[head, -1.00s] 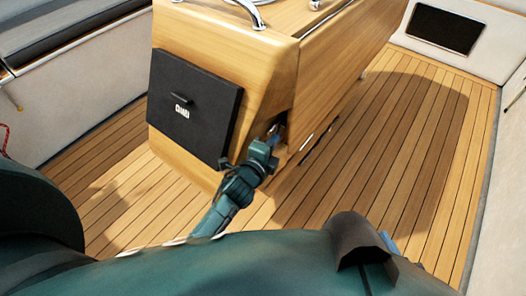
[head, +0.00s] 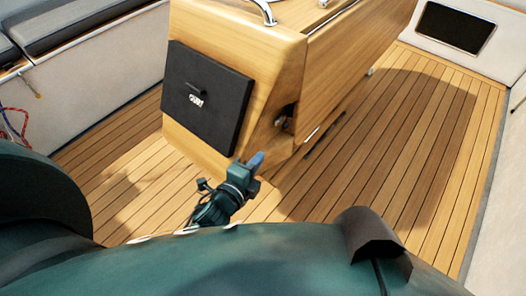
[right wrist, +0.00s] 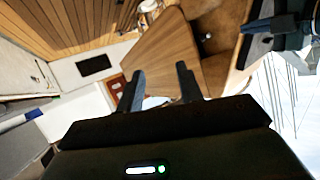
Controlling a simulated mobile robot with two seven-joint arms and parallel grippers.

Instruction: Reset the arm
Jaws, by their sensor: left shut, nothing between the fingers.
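My left gripper (head: 257,160) is in the middle of the head view, just in front of the lower corner of the wooden cockpit console (head: 255,75). Its blue fingers are shut and empty, and they point up toward a dark recess (head: 287,117) in the console's end. They look apart from the recess. My right gripper (right wrist: 162,85) shows in the right wrist view with its two dark fingers apart and nothing between them. It is outside the head view.
A black panel (head: 207,97) with a handle is on the console's near face. Grey seat cushions (head: 90,20) lie at upper left, with red and blue ropes (head: 15,128) below. The teak deck (head: 400,150) to the right is clear.

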